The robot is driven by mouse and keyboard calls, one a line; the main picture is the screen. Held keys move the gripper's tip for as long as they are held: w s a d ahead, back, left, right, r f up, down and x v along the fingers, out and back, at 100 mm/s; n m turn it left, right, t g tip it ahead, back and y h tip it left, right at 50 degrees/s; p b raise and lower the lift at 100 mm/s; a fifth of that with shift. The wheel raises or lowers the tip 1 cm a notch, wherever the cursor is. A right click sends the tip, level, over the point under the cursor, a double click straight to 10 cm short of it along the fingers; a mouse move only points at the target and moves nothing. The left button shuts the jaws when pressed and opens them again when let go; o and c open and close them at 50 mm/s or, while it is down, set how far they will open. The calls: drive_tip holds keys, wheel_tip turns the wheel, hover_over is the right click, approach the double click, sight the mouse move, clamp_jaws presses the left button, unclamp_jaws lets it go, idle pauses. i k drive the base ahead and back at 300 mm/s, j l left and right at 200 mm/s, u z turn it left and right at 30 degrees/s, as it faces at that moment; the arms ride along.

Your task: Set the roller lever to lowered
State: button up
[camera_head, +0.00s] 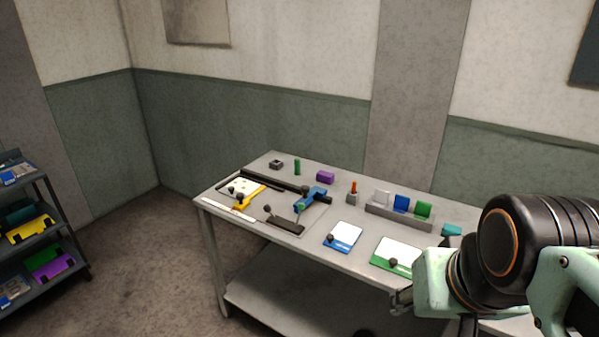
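A fixture with a black rail (262,181) lies on the left half of the grey table. It carries a yellow angled piece (249,196), a blue piece (311,198) and a dark block (286,226). A thin lever with a black ball knob (267,209) rises at the left end of the dark block; I cannot tell for sure whether it is the roller lever, or its exact setting. My gripper (400,299) is at the table's front edge on the right, well apart from the fixture. Its fingers are small, dark and partly hidden by my pale green wrist, so their opening is unclear.
Blue-edged (343,237) and green-edged (398,254) white plates with black knobs lie near the front edge. A grey rack (398,216) holds white, blue and green plates. Small items line the back, including a purple block (325,177). A dark shelf (40,230) stands far left; floor between is clear.

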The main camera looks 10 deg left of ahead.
sight(301, 207)
drive_tip(key=u, duration=0.5)
drive_tip(key=i, duration=0.65)
drive_tip(key=i+j+z, duration=0.15)
drive_tip(key=i, duration=0.55)
